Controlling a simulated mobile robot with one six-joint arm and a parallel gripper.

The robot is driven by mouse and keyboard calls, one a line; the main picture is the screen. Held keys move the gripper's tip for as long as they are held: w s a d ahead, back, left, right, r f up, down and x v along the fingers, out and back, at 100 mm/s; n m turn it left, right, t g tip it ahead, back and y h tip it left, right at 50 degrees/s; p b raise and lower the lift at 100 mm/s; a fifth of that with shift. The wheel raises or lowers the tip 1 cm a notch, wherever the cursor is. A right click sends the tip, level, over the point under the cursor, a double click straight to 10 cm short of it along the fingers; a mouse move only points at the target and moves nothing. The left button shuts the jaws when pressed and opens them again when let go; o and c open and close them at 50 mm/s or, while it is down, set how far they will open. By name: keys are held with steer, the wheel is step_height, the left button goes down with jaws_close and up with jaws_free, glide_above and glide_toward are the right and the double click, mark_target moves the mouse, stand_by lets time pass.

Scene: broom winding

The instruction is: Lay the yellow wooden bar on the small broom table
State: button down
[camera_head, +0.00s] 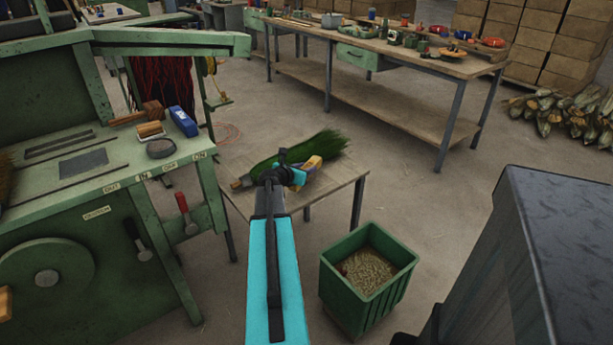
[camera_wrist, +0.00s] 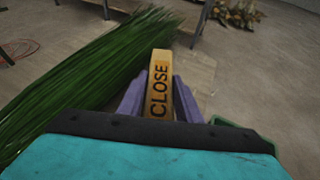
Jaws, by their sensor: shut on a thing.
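The yellow wooden bar (camera_wrist: 160,80), marked CLOSE, stands out from between the purple fingers of my gripper (camera_wrist: 160,100) in the wrist view. My gripper is shut on it. In the head view the bar (camera_head: 313,163) shows beside my gripper (camera_head: 299,172), over the small broom table (camera_head: 335,182). A green broom head (camera_head: 325,146) lies on that table, just behind the bar; it also fills the left of the wrist view (camera_wrist: 95,70). I cannot tell whether the bar touches the tabletop.
A green bin (camera_head: 330,275) of clippings stands at the table's front right. A green machine (camera_head: 100,250) with a red-handled lever (camera_head: 184,210) is at the left. A long workbench (camera_head: 400,60) stands behind. A dark cabinet (camera_head: 540,230) is at the right.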

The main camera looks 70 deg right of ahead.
steer(key=shift+f, duration=1.7)
steer(key=shift+f+b, duration=0.15)
steer(key=shift+b, duration=0.15)
steer(key=c, duration=1.3)
jaws_free()
steer(key=shift+v, duration=6.1)
steer(key=shift+d, duration=0.1)
